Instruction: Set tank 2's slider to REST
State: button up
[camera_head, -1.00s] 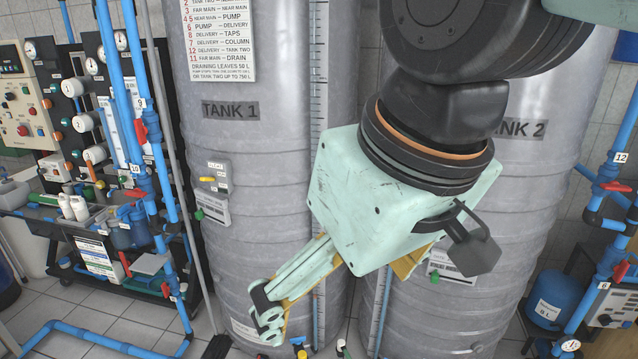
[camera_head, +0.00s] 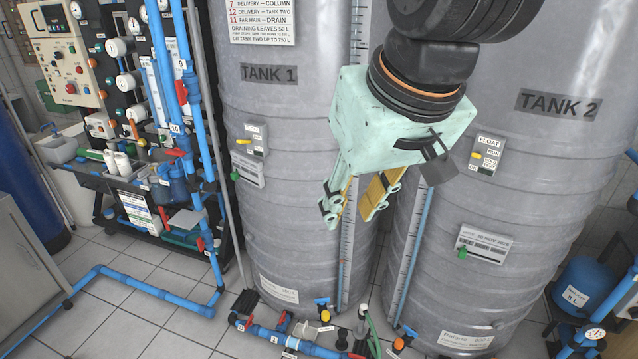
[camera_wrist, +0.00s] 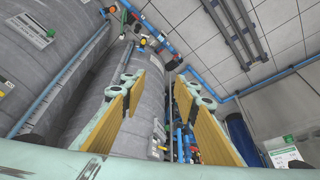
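Tank 2 (camera_head: 520,60) is the tall grey ribbed cylinder on the right, marked by its TANK 2 label (camera_head: 558,105). Its slider panel (camera_head: 488,154) is a small pale plate headed FLOAT, with RUN and other small lettering. The yellow slider (camera_head: 476,155) sticks out at the plate's left side, near the RUN marking. My gripper (camera_head: 352,205) is left of this panel, in front of the gap between the tanks, pointing down. Its fingers are apart with nothing between them.
Tank 1 (camera_head: 270,110) stands at left with a similar panel (camera_head: 254,138) and yellow slider. Blue pipes and valves (camera_head: 290,335) run along the floor below the tanks. A pump rack (camera_head: 130,110) is at far left. A blue container (camera_head: 580,290) stands at right.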

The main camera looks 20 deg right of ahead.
jog(key=w+d+f+m+t+h+p, duration=0.1)
jog(key=w+d+f+m+p, duration=0.1)
jog(key=w+d, duration=0.9)
jog(key=m+g+h+b, duration=0.2)
jog(key=m+g+b, duration=0.15)
jog(key=m, duration=0.45)
send_over(463, 252)
jog(key=s+a, duration=0.4)
notch_tip(463, 252, down, 32)
jog(key=shift+w+a+b, duration=0.2)
jog(key=shift+w+b, duration=0.05)
jog(key=shift+b, duration=0.1)
jog(key=shift+f, duration=0.2)
jog(key=shift+w+d+b+x, duration=0.1)
jog(key=shift+b+x, duration=2.15)
jog(key=shift+x, duration=1.1)
jog(key=shift+w+d+b+x, duration=0.15)
jog(key=shift+b+x, duration=2.05)
jog(key=shift+x, duration=1.15)
jog(key=shift+r, duration=0.1)
grip_shut()
